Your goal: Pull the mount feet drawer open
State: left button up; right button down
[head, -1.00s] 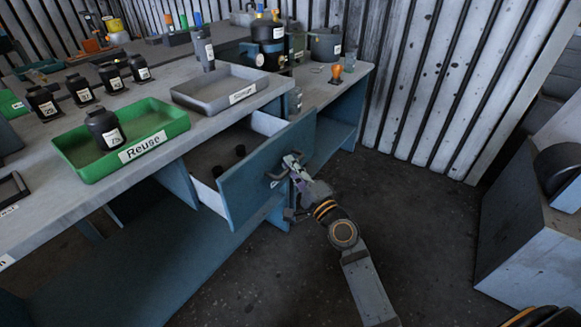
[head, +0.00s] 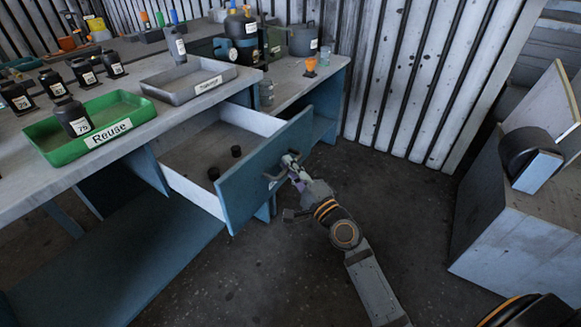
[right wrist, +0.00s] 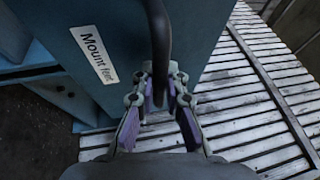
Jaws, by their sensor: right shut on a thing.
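The mount feet drawer (head: 262,178) is blue-fronted with pale inner walls and is pulled well out of the bench. My right gripper (head: 284,166) is shut on the drawer's dark bar handle (head: 273,177). In the right wrist view, the handle (right wrist: 159,45) runs down between the fingers (right wrist: 161,90). My left gripper is not in view.
The bench top (head: 135,140) carries a green "Reuse" tray (head: 42,152) with a black bottle, a grey tray (head: 160,92) and several black containers. Open floor lies in front of the drawer. A grey cabinet-like block (head: 500,235) stands at the right.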

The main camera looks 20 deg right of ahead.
jog(key=c, duration=1.4)
grip_release()
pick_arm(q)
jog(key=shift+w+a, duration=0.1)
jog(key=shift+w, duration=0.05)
pick_arm(e)
jog(key=shift+r, duration=0.1)
